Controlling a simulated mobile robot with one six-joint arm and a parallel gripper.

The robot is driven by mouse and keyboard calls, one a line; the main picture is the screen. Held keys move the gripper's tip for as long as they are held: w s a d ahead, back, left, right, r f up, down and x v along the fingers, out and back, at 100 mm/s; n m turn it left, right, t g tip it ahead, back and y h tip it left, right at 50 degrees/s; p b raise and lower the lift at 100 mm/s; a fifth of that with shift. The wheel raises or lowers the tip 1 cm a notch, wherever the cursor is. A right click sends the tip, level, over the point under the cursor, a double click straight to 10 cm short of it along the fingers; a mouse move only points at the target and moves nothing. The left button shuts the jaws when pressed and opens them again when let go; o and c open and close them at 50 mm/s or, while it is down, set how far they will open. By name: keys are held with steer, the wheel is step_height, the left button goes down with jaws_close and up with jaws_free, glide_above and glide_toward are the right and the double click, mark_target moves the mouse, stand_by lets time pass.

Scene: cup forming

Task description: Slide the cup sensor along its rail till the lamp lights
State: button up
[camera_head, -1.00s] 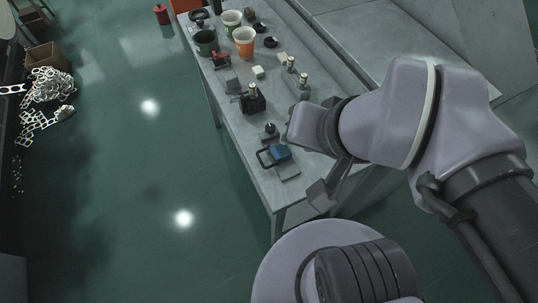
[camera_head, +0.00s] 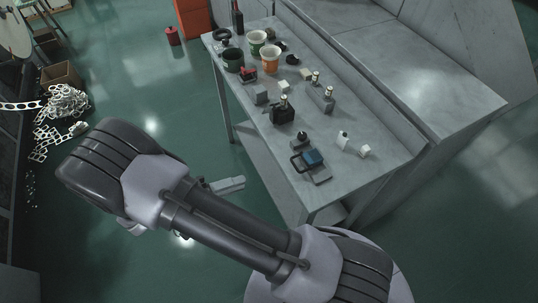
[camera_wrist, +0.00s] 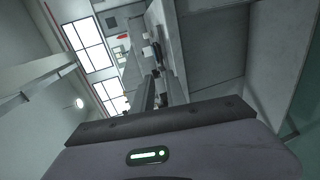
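I cannot tell for sure which device on the grey workbench (camera_head: 375,163) is the cup sensor. No rail or lit lamp can be made out. My gripper (camera_head: 228,185) is partly hidden behind my arm, left of the bench and apart from it.
A scrap heap (camera_head: 64,103) lies on the floor at left.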

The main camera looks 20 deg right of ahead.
mark_target(290, 172)
steer(key=b+x, duration=0.3)
steer(key=x, duration=1.4)
steer(key=shift+d+b, duration=0.4)
jaws_close()
